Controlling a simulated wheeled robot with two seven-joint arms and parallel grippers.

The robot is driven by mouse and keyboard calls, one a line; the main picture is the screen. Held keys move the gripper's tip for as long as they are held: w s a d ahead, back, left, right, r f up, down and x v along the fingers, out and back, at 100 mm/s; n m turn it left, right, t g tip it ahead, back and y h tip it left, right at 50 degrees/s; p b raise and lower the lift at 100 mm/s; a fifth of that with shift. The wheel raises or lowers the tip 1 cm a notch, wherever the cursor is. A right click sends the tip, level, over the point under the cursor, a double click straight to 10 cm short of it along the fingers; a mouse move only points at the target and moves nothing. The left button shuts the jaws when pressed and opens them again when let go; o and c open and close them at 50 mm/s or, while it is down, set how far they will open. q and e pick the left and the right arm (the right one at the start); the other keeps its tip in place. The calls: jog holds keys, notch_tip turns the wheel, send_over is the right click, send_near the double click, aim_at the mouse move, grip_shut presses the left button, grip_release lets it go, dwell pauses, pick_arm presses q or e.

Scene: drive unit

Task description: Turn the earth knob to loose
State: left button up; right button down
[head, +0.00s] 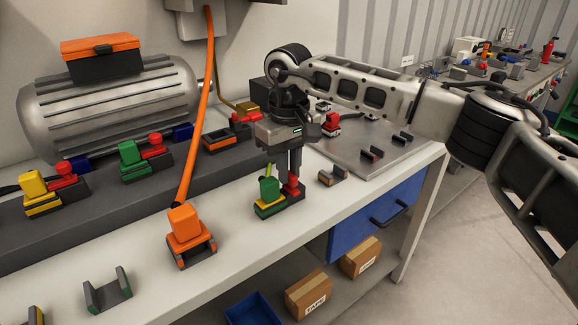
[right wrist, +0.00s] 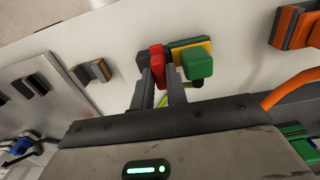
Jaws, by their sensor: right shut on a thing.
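The earth connector is a green block on a yellow and green base (head: 270,196) near the front of the white bench. Its red knob (head: 293,186) stands at the right end of that base. My right gripper (head: 291,180) reaches down from above and is shut on the red knob. In the right wrist view the red knob (right wrist: 157,64) sits between the two dark fingers, beside the green block (right wrist: 197,65). The fingers hide part of the knob, and I cannot tell its turn angle. My left gripper is not in view.
An orange connector (head: 185,232) with an orange cable stands left on the bench. Yellow (head: 38,192) and green (head: 132,158) connectors with red knobs sit on the dark plinth by the motor (head: 110,105). An empty cradle (head: 332,176) is just right of the earth connector.

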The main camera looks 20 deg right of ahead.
jog(key=shift+r, duration=0.15)
jog(key=c, duration=1.4)
grip_release()
